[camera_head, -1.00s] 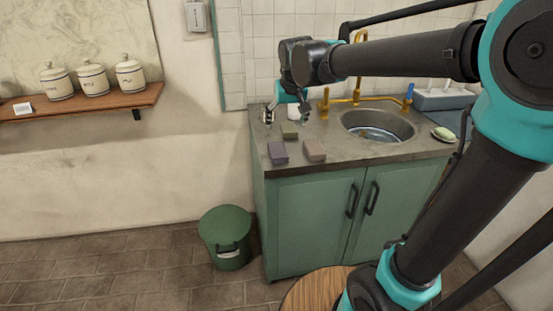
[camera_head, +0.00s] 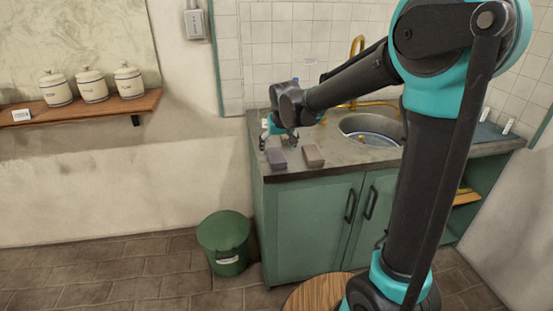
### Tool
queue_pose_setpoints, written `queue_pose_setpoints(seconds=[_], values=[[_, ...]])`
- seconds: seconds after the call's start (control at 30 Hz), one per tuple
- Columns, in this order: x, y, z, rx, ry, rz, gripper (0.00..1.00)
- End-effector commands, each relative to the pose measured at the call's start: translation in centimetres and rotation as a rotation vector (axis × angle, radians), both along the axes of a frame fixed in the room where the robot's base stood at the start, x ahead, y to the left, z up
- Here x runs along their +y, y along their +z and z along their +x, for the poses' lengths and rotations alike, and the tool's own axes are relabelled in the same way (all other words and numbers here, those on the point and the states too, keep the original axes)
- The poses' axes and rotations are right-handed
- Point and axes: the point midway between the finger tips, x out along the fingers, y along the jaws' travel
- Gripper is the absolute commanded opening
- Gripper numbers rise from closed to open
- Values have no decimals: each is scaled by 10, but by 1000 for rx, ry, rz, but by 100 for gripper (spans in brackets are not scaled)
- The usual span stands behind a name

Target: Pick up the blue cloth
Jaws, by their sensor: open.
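A small bluish-purple folded block (camera_head: 277,158) lies near the counter's front left corner. It is the bluest of the small pieces, but I cannot tell for sure that it is the blue cloth. A pinkish-brown block (camera_head: 313,156) lies to its right, a little apart. My gripper (camera_head: 278,142) is open and points down at the counter just behind the bluish-purple block. Its two fingers are spread and I see nothing held between them. A green block behind these two is now hidden by my gripper.
A green bin (camera_head: 224,241) stands on the floor to the left. A shelf (camera_head: 85,108) with white jars hangs on the left wall. A round wooden top (camera_head: 308,292) is in front.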

Motion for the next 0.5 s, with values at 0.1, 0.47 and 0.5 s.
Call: queue_pose_setpoints(seconds=[0.1, 0.47, 0.5], values=[[2, -12, 8, 0, -1, 0, 83], [5, -43, 21, 0, -1, 0, 83], [5, -43, 21, 0, -1, 0, 83]])
